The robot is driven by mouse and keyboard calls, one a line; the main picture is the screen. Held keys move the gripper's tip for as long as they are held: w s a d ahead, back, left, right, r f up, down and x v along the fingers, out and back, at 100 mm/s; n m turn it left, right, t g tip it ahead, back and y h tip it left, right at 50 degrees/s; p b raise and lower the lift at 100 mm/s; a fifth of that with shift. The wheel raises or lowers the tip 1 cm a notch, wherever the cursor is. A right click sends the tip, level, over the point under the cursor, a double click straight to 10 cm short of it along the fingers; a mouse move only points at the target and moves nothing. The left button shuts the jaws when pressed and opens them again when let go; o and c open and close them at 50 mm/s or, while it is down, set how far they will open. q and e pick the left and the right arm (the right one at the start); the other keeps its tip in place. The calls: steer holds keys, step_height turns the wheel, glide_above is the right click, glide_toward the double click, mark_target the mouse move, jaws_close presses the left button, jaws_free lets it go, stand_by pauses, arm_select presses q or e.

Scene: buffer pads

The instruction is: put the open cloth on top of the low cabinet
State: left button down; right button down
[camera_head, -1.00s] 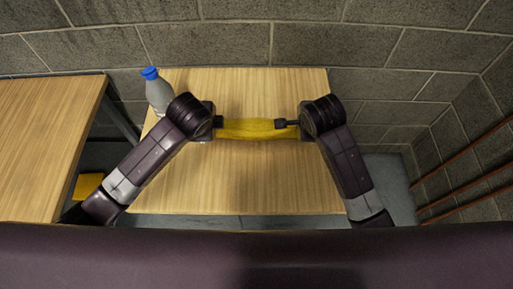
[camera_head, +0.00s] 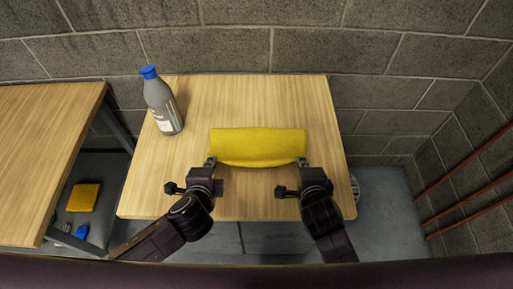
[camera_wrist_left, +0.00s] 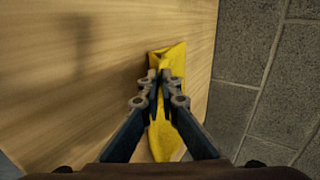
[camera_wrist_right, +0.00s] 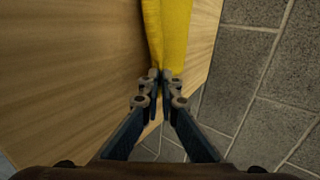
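The yellow cloth (camera_head: 257,146) shows as a wide band over the wooden top of the low cabinet (camera_head: 250,100). Its near edge curves down between my two grippers. I cannot tell how much of it rests on the wood. My left gripper (camera_head: 211,162) is shut on the cloth's near left corner; the left wrist view shows folded cloth (camera_wrist_left: 168,135) at its fingers. My right gripper (camera_head: 302,162) is shut on the near right corner; the right wrist view shows the cloth (camera_wrist_right: 167,35) running away from its fingertips.
A grey bottle with a blue cap (camera_head: 162,103) stands at the cabinet's back left. A wooden table (camera_head: 45,150) is at the left, with a yellow item (camera_head: 83,197) and small blue items (camera_head: 80,231) low beside it. A block wall (camera_head: 300,45) closes the back.

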arm_select(q)
steer(key=c, duration=1.9)
jaws_free()
arm_select(e)
steer(key=c, duration=1.9)
jaws_free()
arm_select(q)
steer(key=shift+r, duration=0.1)
arm_select(e)
steer(key=shift+r, duration=0.1)
